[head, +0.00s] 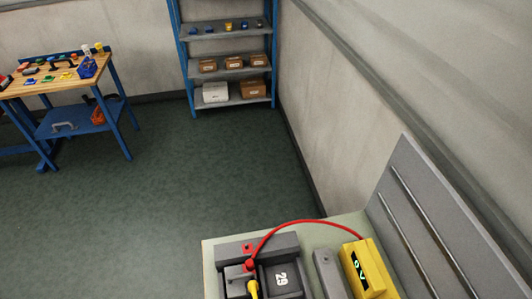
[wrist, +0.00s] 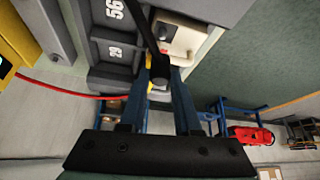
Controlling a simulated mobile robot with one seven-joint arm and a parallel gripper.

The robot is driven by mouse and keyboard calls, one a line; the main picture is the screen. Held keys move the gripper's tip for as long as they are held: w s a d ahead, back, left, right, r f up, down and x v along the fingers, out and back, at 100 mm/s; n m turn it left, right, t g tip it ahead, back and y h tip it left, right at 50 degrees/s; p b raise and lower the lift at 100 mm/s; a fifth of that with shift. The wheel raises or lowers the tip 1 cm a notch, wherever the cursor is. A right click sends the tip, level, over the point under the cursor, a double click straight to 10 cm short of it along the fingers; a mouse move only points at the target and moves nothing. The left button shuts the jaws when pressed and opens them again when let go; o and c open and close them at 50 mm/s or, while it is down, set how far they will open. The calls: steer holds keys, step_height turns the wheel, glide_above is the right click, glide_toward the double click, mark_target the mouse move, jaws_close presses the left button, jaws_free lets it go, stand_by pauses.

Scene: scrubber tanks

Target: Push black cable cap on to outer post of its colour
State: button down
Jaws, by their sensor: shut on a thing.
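In the wrist view my gripper (wrist: 161,72) is shut on the black cable cap (wrist: 160,69), a round black end between the blue fingertips. Its black cable (wrist: 145,28) runs up and out of the picture. The cap is over or near the tank edge; I cannot tell whether it touches a post. The black outer post is not clearly visible. In the head view a red cap (head: 248,265) sits at the tank block (head: 281,277). My gripper is not in this view.
A yellow charger (head: 368,267) with a green display stands right of the tanks; a red cable (head: 305,221) arches from it to the red cap. A yellow piece (head: 253,288) lies beside the red cap. A workbench (head: 75,72) and shelf (head: 230,63) stand far off across clear floor.

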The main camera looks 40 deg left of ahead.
steer(key=shift+f+b, duration=1.85)
steer(key=shift+f, duration=0.4)
steer(key=shift+f, duration=0.2)
steer(key=shift+f+b, duration=0.7)
steer(key=shift+f, duration=0.05)
steer(key=c, duration=0.5)
jaws_free()
steer(key=shift+c, duration=0.2)
steer(key=o, duration=0.5)
